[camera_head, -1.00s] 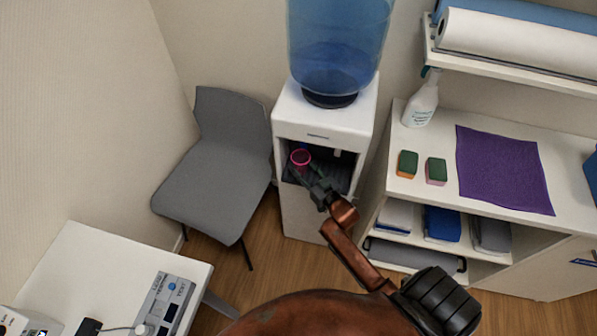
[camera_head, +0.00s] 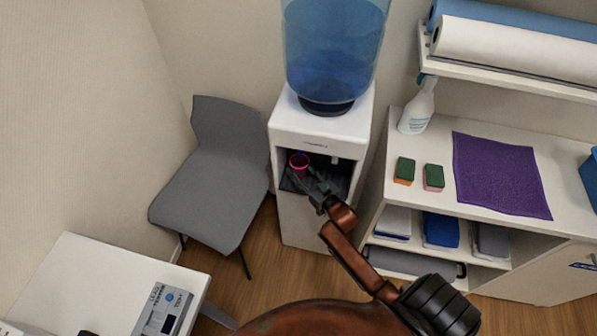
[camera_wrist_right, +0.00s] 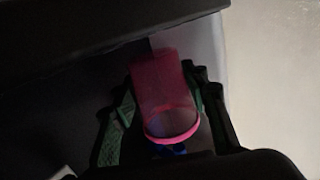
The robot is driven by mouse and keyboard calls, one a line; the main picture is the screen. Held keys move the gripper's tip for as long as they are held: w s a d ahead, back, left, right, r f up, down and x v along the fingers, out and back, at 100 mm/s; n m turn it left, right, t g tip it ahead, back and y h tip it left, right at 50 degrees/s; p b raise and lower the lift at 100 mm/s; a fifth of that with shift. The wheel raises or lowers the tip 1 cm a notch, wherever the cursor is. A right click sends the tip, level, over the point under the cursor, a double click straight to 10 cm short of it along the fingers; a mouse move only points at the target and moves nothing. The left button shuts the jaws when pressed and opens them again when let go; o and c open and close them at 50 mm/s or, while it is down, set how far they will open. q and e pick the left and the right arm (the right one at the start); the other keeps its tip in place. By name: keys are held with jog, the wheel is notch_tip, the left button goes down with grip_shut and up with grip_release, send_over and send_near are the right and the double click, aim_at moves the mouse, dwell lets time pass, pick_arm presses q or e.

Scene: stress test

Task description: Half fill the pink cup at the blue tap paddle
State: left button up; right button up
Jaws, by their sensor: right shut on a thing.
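The pink cup (camera_head: 299,160) is in the open bay of the white water dispenser (camera_head: 322,131), toward its left side. My right gripper (camera_head: 307,180) reaches into the bay from the front and is shut on the cup. In the right wrist view the cup (camera_wrist_right: 162,88) sits between the green-padded fingers of the gripper (camera_wrist_right: 163,95). A small blue patch (camera_wrist_right: 168,150) shows beside the cup's rim; I cannot tell whether it is the tap paddle. The taps are mostly hidden under the dispenser's top, and the water level in the cup cannot be seen. My left gripper is not in view.
A blue water bottle (camera_head: 333,50) stands on the dispenser. A grey chair (camera_head: 212,185) is at its left. At its right, a white counter (camera_head: 415,208) holds a spray bottle (camera_head: 417,105), two sponges and a purple cloth (camera_head: 500,175).

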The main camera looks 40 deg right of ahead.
jog(key=shift+w+d, duration=0.2)
jog(key=shift+d, duration=0.05)
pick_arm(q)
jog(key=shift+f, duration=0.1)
pick_arm(e)
jog(key=shift+w+d, duration=0.25)
dwell(2.5)
jog(key=shift+s+a+r+p, duration=0.1)
jog(key=shift+s+a+p, duration=0.45)
jog(key=shift+s+a, duration=0.2)
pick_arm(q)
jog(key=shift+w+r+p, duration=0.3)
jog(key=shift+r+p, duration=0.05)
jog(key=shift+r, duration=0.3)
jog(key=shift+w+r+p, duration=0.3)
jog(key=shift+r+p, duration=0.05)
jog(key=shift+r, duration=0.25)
pick_arm(e)
jog(key=shift+s+a, duration=0.85)
jog(key=shift+a, duration=0.3)
